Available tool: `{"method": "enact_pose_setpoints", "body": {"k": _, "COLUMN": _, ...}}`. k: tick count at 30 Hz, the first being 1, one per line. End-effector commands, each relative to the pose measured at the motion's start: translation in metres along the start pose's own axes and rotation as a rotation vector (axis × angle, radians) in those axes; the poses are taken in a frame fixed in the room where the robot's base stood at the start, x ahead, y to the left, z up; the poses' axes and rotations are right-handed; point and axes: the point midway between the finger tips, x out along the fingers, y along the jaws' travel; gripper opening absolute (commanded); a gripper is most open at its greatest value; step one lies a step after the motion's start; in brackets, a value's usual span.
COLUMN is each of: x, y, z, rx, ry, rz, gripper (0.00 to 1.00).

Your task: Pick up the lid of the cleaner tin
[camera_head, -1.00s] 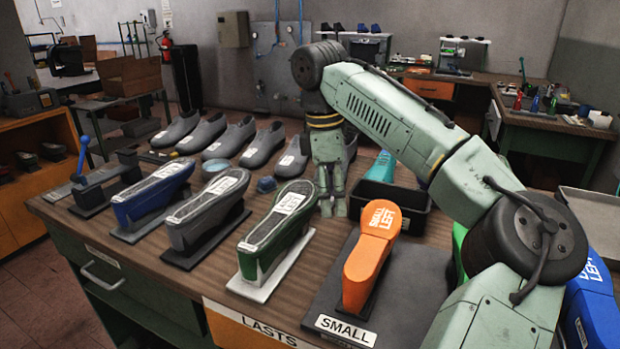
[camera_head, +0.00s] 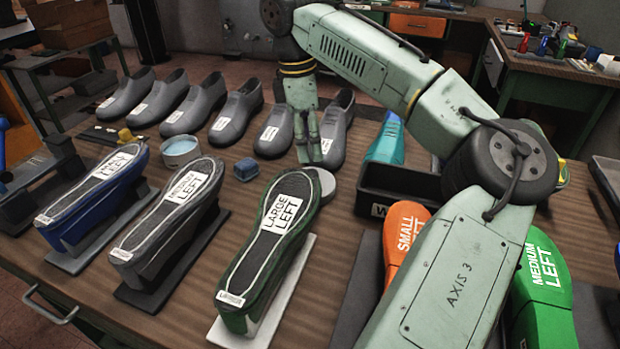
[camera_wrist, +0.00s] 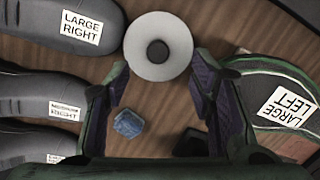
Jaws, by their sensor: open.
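The lid is a round pale grey disc with a dark knob in its middle, lying flat on the wooden bench. In the wrist view the lid (camera_wrist: 140,66) is just beyond my fingertips, centred between them. In the head view the lid (camera_head: 328,187) is partly hidden behind the green large left last. The cleaner tin (camera_head: 181,152) stands open to the left, with pale blue contents. My gripper (camera_head: 309,155) points down by the lid; its two fingers are apart and empty in the wrist view (camera_wrist: 163,76).
The green large left last (camera_head: 262,245) stands close beside the lid. Grey shoes (camera_head: 236,115) line the back. A small blue block (camera_head: 246,169) lies between tin and lid. A black bin (camera_head: 398,188) is at right. Bare bench shows around the block.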

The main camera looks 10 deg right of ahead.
Motion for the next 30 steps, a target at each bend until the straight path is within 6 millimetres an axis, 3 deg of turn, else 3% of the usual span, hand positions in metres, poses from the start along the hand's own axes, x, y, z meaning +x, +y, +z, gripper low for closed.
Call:
{"method": "enact_pose_setpoints", "body": {"k": 8, "x": 0.025, "y": 0.0, "z": -0.001, "rx": 0.0, "ry": 0.0, "rz": 0.0, "gripper": 0.5}}
{"method": "enact_pose_setpoints", "body": {"k": 15, "x": 0.066, "y": 0.002, "z": -0.005, "rx": 0.001, "ry": -0.002, "rz": 0.002, "gripper": 0.5}}
{"method": "enact_pose_setpoints", "body": {"k": 28, "x": 0.072, "y": 0.002, "z": -0.005, "rx": 0.0, "ry": 0.001, "rz": 0.002, "gripper": 0.5}}
{"method": "enact_pose_setpoints", "body": {"k": 30, "x": 0.072, "y": 0.002, "z": -0.005, "rx": 0.0, "ry": 0.001, "rz": 0.002, "gripper": 0.46}}
